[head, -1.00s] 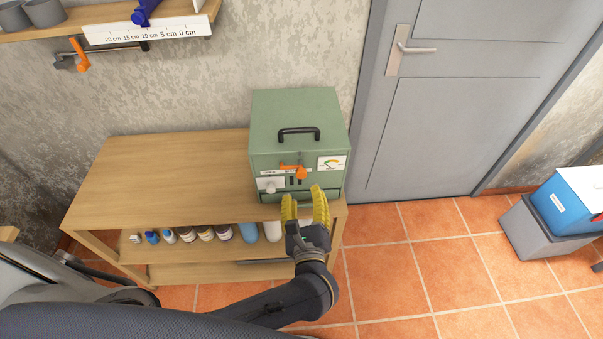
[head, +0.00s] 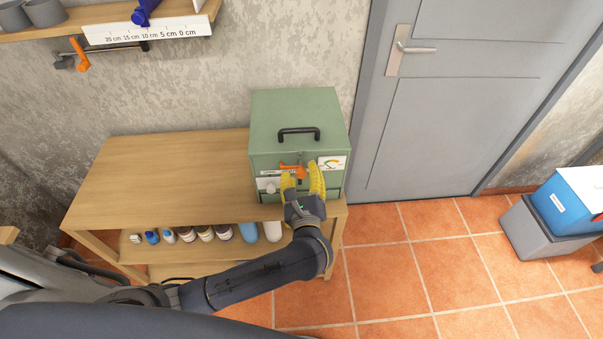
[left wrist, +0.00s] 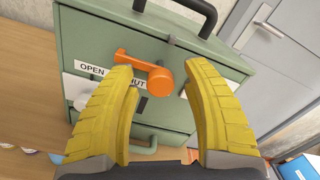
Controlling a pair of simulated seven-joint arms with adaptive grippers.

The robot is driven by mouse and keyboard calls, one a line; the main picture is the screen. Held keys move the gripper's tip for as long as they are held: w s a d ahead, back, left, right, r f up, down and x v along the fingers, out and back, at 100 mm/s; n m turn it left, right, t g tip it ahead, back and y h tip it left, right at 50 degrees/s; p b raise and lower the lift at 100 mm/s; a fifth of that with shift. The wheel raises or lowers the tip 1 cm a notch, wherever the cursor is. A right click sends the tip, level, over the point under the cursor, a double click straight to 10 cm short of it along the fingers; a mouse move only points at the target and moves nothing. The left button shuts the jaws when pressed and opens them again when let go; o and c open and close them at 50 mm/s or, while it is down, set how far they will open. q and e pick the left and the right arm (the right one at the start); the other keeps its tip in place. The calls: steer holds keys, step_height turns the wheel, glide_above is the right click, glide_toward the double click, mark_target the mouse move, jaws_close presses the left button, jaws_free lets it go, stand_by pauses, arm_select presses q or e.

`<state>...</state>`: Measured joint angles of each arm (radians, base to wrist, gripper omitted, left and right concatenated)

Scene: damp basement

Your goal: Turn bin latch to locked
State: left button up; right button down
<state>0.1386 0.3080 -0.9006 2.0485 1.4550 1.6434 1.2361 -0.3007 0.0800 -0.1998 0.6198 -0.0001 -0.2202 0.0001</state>
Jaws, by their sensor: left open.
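The green box (head: 297,112) stands on the right end of the wooden bench and has a black handle on top. Its orange latch (head: 292,170) is on the front face and also shows in the left wrist view (left wrist: 157,78), with its arm pointing up and left from a round knob. A label (left wrist: 92,69) reading "OPEN" and partly "SHUT" lies beside and below the latch arm. My left gripper (head: 304,177) has yellow fingers and is open, just in front of the latch. In the left wrist view the latch lies between and beyond the fingertips, with no clear contact.
The wooden bench (head: 140,185) is bare left of the box, with several bottles on the shelf below. A grey door (head: 440,100) is at the right. A blue-topped bin (head: 565,205) stands on the tiled floor. A shelf with an orange-handled rod is at upper left.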

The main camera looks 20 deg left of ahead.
arm_select(q)
steer(key=shift+c, duration=0.6)
jaws_close()
steer(key=shift+m, duration=0.3)
steer(key=m, duration=0.3)
steer(key=shift+f+m, duration=0.1)
steer(key=shift+m, duration=0.2)
steer(key=m, duration=0.4)
steer(key=shift+m, duration=0.3)
steer(key=m, duration=0.4)
steer(key=shift+m, duration=2.5)
